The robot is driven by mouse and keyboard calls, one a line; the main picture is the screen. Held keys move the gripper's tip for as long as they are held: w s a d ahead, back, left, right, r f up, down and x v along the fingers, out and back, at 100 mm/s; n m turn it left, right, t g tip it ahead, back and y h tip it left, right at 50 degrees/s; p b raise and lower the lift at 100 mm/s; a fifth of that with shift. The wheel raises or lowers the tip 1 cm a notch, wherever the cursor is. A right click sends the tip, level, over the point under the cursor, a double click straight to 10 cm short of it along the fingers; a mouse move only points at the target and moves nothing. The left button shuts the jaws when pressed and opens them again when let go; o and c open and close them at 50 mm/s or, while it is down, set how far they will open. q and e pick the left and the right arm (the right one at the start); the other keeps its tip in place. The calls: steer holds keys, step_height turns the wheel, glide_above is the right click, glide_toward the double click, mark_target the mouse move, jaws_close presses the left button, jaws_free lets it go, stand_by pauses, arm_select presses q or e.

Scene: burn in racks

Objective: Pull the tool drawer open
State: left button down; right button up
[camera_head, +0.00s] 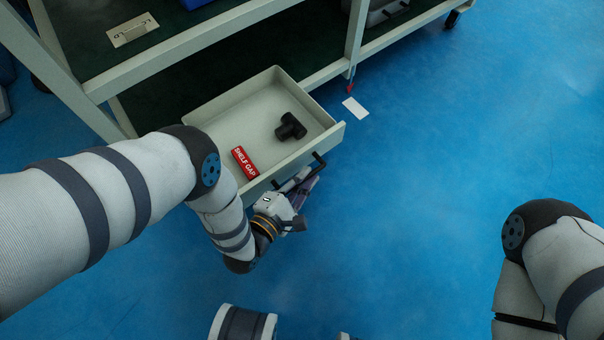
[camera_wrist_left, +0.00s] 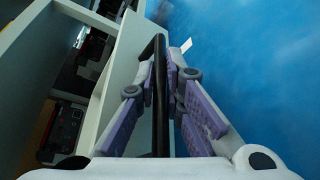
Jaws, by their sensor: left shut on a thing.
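The tool drawer (camera_head: 222,113) is a pale box that stands out from under the rack's lower shelf in the head view. Inside it lie a black tool (camera_head: 290,127) and a red block marked "SHELF GAP" (camera_head: 244,162). My left gripper (camera_head: 312,180) is at the drawer's front, shut on the black bar handle (camera_head: 319,161). In the left wrist view the handle (camera_wrist_left: 159,90) runs between the purple finger pads, and the drawer front (camera_wrist_left: 124,75) is beside it. My right arm shows at the right edge of the head view, but its gripper is out of view.
A rack post (camera_head: 355,35) stands beyond the drawer. A white card (camera_head: 355,107) lies on the blue floor (camera_head: 430,150), which is otherwise clear right of the drawer.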

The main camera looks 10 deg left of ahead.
arm_select(q)
steer(key=c, duration=1.7)
jaws_free()
steer(key=v, duration=1.2)
